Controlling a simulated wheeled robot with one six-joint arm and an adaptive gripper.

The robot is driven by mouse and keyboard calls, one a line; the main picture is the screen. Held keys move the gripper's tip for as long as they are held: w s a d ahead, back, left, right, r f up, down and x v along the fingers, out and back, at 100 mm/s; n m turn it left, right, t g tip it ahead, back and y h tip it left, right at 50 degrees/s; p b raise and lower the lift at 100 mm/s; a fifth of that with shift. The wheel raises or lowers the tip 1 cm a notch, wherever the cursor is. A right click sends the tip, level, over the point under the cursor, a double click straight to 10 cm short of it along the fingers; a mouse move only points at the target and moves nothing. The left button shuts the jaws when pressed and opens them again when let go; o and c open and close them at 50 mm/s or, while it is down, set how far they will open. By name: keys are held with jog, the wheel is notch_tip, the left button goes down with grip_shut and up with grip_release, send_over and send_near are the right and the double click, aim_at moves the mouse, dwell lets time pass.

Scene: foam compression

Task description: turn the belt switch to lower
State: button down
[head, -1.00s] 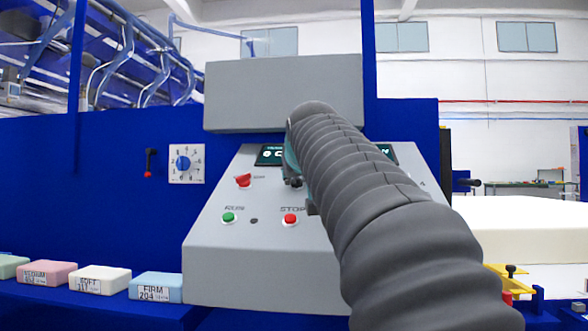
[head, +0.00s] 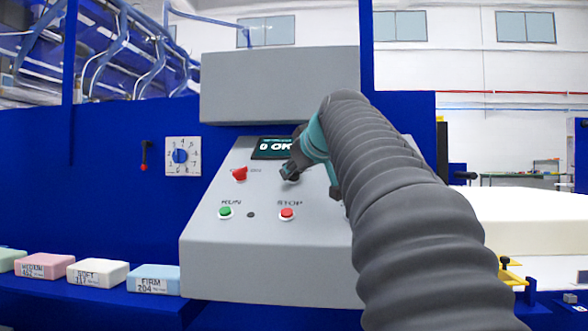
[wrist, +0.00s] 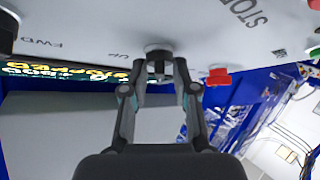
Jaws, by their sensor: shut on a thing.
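A dark switch knob (wrist: 158,49) stands out from the grey sloped control panel (head: 270,262). In the wrist view, which looks upside down, the word UP is printed to its left. My gripper (wrist: 159,70) has its two fingertips on either side of the knob, closed on it. In the head view, my gripper (head: 291,170) is on the upper middle of the panel, below the display (head: 272,148). The fingers and my arm hide most of the knob there. I cannot tell which way the knob points.
A red switch (head: 240,174) is left of my gripper. The green RUN button (head: 225,212) and red STOP button (head: 287,214) are below. A grey box (head: 280,85) overhangs the panel. Labelled foam blocks (head: 98,273) line the left ledge. A white foam slab (head: 530,222) lies at right.

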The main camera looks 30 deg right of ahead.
jog(key=c, duration=1.2)
grip_release()
jog(key=shift+c, duration=0.2)
jog(key=v, duration=1.2)
